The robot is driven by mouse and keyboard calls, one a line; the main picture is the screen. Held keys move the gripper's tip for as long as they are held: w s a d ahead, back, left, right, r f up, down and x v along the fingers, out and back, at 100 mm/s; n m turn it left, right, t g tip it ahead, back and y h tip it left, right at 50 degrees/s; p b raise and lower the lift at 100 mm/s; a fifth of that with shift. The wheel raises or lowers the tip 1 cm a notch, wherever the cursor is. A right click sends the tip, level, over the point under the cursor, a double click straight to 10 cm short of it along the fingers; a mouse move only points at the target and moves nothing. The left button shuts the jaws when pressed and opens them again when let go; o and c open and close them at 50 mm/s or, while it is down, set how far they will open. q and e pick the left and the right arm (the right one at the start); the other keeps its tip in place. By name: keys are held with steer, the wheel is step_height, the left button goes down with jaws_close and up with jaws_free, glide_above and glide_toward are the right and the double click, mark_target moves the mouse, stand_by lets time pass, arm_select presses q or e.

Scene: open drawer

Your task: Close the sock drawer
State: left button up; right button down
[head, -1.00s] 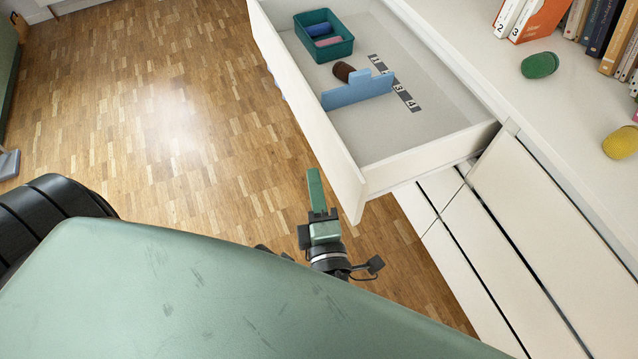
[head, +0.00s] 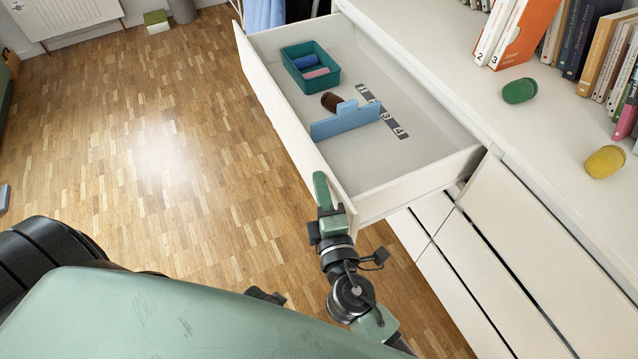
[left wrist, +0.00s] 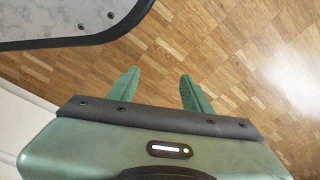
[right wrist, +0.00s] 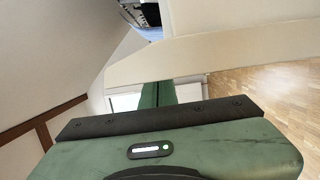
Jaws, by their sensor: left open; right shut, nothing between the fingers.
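The white drawer (head: 424,181) stands pulled out from the white dresser (head: 530,235) in the head view. Inside are a teal bin (head: 330,83) with a blue roll and a pink roll, a brown roll (head: 330,102), a blue divider (head: 345,121) and a numbered strip (head: 392,124). My right gripper (head: 320,177) is shut and empty at the outer side of the drawer's front panel (head: 290,125), by its near end; contact cannot be told. In the right wrist view its fingers (right wrist: 166,92) are together. My left gripper (left wrist: 159,74) is open and empty above the floor.
On the dresser top lie a green roll (head: 519,91) and a yellow roll (head: 605,162), with books (head: 590,50) behind. More closed drawer fronts are below. The wooden floor (head: 150,140) left of the drawer is clear. A radiator (head: 70,12) is at the far wall.

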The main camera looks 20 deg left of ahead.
arm_select(q)
steer(key=w+r+b, duration=0.2)
steer(key=w+r, duration=0.1)
steer(key=r, duration=0.3)
steer(key=shift+d+r, duration=0.2)
arm_select(e)
steer(key=w+d, duration=1.9)
steer(key=w, duration=0.3)
steer(key=shift+w+d, duration=0.2)
steer(key=shift+w, duration=0.15)
